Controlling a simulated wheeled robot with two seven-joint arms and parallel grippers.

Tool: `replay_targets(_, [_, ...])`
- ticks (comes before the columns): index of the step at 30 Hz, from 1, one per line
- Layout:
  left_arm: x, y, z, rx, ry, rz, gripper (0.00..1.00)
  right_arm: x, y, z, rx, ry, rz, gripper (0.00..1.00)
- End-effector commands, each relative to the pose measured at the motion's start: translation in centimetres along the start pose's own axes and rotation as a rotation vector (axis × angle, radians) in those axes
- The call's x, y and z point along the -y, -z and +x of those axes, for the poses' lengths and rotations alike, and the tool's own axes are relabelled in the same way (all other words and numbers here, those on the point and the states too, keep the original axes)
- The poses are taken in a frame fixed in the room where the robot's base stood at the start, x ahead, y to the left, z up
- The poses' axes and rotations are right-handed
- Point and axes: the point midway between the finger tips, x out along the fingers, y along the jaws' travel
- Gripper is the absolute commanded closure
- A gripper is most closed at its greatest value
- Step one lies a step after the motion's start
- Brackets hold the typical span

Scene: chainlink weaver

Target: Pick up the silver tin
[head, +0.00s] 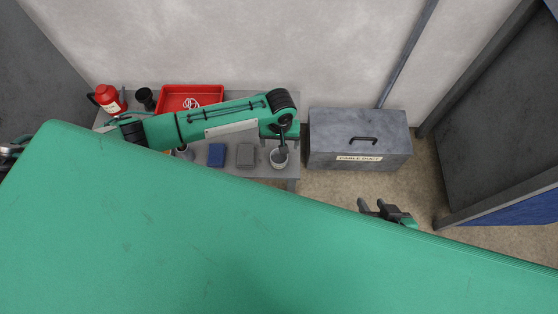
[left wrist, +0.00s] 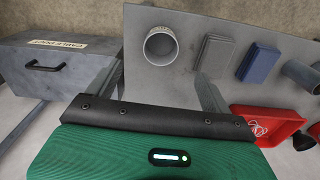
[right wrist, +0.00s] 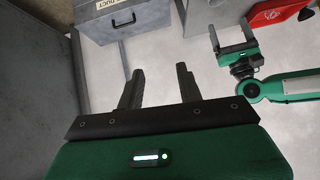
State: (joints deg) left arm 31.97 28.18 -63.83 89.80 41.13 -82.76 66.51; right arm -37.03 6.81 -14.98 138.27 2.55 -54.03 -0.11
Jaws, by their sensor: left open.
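The silver tin (head: 279,160) looks like a round, pale grey can with an open top, standing at the table's right end. In the left wrist view the tin (left wrist: 160,46) stands upright just beyond my fingers. My left gripper (head: 282,150) is open and empty above the tin, hiding part of it in the head view. In the left wrist view its fingers (left wrist: 158,74) are spread to either side, apart from the tin. My right gripper (head: 371,207) is open and empty, off to the right of the table; its spread fingers show in the right wrist view (right wrist: 160,72).
Left of the tin on the grey table (left wrist: 140,17) lie a grey block (head: 246,155) and a blue block (head: 216,155). A grey cylinder (left wrist: 301,73), red tray (head: 190,90), dark cup (head: 145,97) and red canister (head: 108,97) stand farther left. A grey box (head: 330,125) stands right.

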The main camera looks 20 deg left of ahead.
Motion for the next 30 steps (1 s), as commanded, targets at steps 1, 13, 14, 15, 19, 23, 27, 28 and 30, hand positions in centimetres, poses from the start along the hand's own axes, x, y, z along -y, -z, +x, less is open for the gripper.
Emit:
replay_targets(1, [0.0,0.0,1.2,0.001,0.001,0.001,0.16,0.4,-0.1,0.5,-0.027,0.011,0.000,0.64])
replay_targets(13, [0.0,0.1,6.2,-0.001,-0.002,0.001,0.16,2.9,1.1,1.7,-0.233,0.074,0.009,0.64])
replay_targets(14, [0.0,0.1,6.3,-0.001,-0.002,0.001,0.16,3.0,1.2,1.7,-0.239,0.076,0.010,0.64])
replay_targets(15, [0.0,0.1,6.5,-0.001,-0.002,0.001,0.16,3.1,1.2,1.7,-0.247,0.079,0.011,0.64])
replay_targets(19, [0.0,0.1,6.8,-0.001,-0.002,0.001,0.16,3.3,1.3,1.8,-0.265,0.085,0.013,0.64])
replay_targets(23, [0.1,0.2,7.8,-0.003,-0.002,0.001,0.16,3.9,1.4,2.0,-0.314,0.100,0.019,0.64])
replay_targets(27, [0.2,0.3,9.2,-0.002,-0.001,0.001,0.16,4.8,1.7,2.1,-0.396,0.124,0.031,0.64])
replay_targets(28, [0.2,0.4,9.5,-0.002,-0.002,0.001,0.16,5.0,1.8,2.1,-0.414,0.129,0.033,0.64])
replay_targets(30, [0.2,0.4,10.2,-0.001,-0.001,0.001,0.16,5.2,2.4,2.0,-0.464,0.135,0.037,0.64])
